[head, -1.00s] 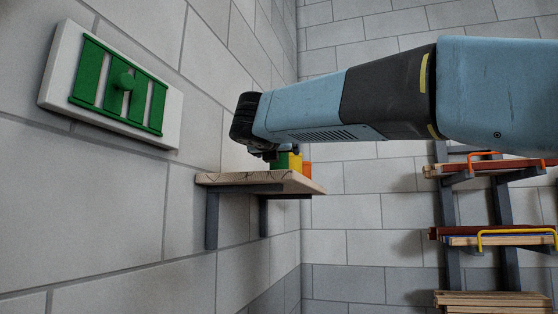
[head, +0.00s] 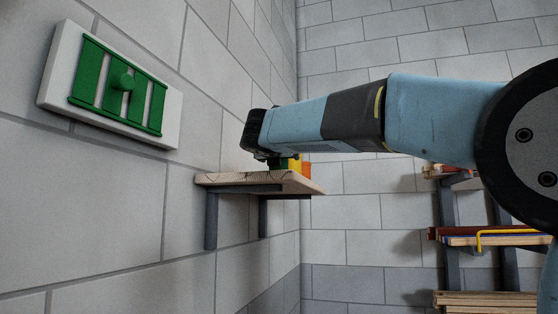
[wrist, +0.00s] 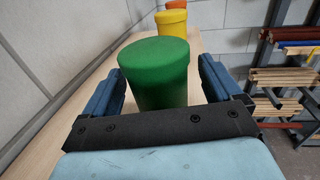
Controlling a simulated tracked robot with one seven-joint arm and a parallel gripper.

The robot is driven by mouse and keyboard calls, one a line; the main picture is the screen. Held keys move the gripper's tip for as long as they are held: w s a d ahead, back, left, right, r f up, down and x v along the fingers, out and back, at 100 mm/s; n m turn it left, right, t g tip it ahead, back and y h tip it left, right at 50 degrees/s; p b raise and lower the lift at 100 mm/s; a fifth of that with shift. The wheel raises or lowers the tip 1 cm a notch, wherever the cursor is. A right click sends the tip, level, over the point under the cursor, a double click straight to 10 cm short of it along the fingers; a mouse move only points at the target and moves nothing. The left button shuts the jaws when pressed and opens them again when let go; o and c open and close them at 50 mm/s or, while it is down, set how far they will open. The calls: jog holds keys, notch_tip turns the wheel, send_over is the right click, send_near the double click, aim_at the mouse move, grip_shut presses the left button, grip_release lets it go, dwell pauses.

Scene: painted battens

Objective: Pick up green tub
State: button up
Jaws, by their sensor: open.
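The green tub (wrist: 156,72) stands upright with its lid on, on the wooden shelf. In the wrist view my gripper (wrist: 160,82) is open, with one blue finger on each side of the tub. Gaps show between the fingers and the tub's sides, and the near lower part of the tub is hidden by the gripper's dark crossbar. In the head view my gripper (head: 262,160) is low over the shelf, and the green tub is almost wholly hidden behind it.
The wooden shelf (head: 235,178) is fixed to the left wall on brackets. A yellow tub (wrist: 172,25) and an orange tub (wrist: 176,5) stand beyond the green one. A green slatted panel (head: 119,85) hangs on the wall. A rack (head: 447,205) with battens stands at the right.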

jog(key=shift+c, duration=0.4)
jog(key=c, duration=1.2)
notch_tip(320, 180, up, 18)
